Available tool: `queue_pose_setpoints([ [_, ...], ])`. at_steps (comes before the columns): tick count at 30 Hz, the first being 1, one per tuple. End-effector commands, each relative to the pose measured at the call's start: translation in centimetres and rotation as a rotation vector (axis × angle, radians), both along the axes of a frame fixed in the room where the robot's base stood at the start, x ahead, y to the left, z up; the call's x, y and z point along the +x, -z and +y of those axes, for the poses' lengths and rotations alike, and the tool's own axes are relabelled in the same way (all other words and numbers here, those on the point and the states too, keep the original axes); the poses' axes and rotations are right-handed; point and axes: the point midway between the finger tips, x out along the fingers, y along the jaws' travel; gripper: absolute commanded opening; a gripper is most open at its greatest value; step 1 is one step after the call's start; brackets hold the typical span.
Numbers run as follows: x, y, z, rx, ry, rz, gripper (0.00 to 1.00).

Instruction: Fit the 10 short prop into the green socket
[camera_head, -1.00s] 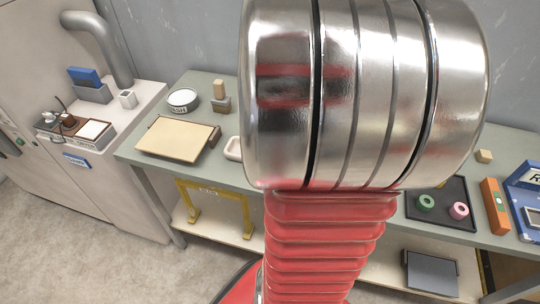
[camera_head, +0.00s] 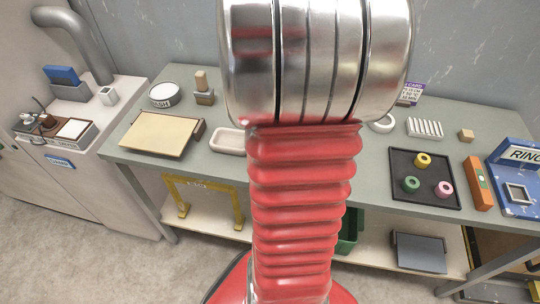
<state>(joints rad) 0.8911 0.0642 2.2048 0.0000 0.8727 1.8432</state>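The green socket (camera_head: 411,184) is a short round piece with a dark hole in its top, at the lower left of a black tray (camera_head: 399,203) on the right part of the bench. A yellow socket (camera_head: 423,160) and a pink socket (camera_head: 445,189) stand in the same tray. I cannot make out a prop marked 10; a white ribbed rack or row of pieces (camera_head: 425,127) behind the tray is too small to read. My gripper is not in view. My silver and red arm hides the middle of the bench.
An orange level-like bar (camera_head: 478,184) and a blue station marked RING (camera_head: 514,182) stand right of the tray. A small wooden block (camera_head: 466,135) and a white ring (camera_head: 382,123) lie behind. A tan board (camera_head: 160,134) and white dish (camera_head: 229,141) are left on the bench (camera_head: 215,178).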

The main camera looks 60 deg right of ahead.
Motion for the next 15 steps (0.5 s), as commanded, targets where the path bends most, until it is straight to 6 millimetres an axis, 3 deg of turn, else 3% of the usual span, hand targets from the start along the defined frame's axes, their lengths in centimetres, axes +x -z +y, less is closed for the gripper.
queue_pose_setpoints([
  [3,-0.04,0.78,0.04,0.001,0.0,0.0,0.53],
  [15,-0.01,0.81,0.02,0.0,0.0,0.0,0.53],
])
